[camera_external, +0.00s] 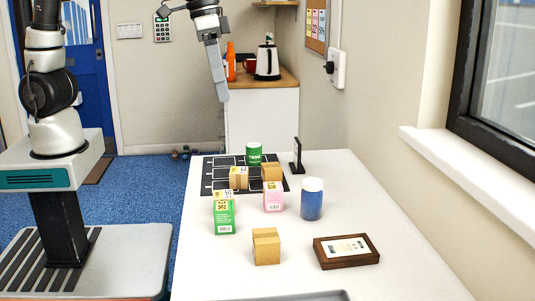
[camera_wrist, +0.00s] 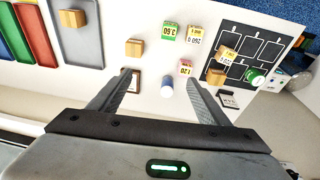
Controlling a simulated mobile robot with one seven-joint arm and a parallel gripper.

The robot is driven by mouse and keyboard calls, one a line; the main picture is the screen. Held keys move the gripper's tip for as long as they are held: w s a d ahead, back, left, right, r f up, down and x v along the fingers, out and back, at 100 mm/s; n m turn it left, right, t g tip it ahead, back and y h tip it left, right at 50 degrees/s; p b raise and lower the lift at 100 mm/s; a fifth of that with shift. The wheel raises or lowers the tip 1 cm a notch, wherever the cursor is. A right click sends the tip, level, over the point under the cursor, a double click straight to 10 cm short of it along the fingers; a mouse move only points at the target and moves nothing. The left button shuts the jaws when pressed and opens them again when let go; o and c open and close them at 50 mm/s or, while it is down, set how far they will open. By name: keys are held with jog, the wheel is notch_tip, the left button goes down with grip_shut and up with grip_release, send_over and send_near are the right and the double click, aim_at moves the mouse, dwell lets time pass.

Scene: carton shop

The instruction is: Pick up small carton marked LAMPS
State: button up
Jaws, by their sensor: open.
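No LAMPS marking is readable in either view, so I cannot tell which carton bears it. A green-sided carton (camera_external: 224,217), a pink carton (camera_external: 273,197) and a plain brown carton (camera_external: 266,246) stand on the white table. Two more brown cartons (camera_external: 239,178) (camera_external: 271,172) stand on the black mat. In the wrist view I see the green-topped carton (camera_wrist: 168,31), a pale carton (camera_wrist: 195,36) and the pink carton (camera_wrist: 185,68). My gripper (camera_external: 221,98) is high above the table's far left, apart from everything. Its fingers are spread and empty in the wrist view (camera_wrist: 160,80).
A blue jar (camera_external: 312,202) with a white lid, a framed plaque (camera_external: 346,251) and a black upright stand (camera_external: 297,157) are obstacles.

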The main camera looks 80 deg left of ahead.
jog(key=g+b, duration=0.2)
send_over(263, 235)
jog(key=a, duration=0.1)
notch_tip(263, 235, down, 15)
jog(key=shift+y, duration=0.3)
jog(key=f, duration=1.1)
jog(key=shift+d+f, duration=0.25)
jog(key=shift+d+f+p, duration=0.15)
jog(key=shift+f+p, duration=0.05)
jog(key=shift+f, duration=1.4)
jog(key=shift+d+f+p, duration=0.15)
jog(key=shift+f+p, duration=0.05)
jog(key=shift+f, duration=1.4)
jog(key=c, duration=1.2)
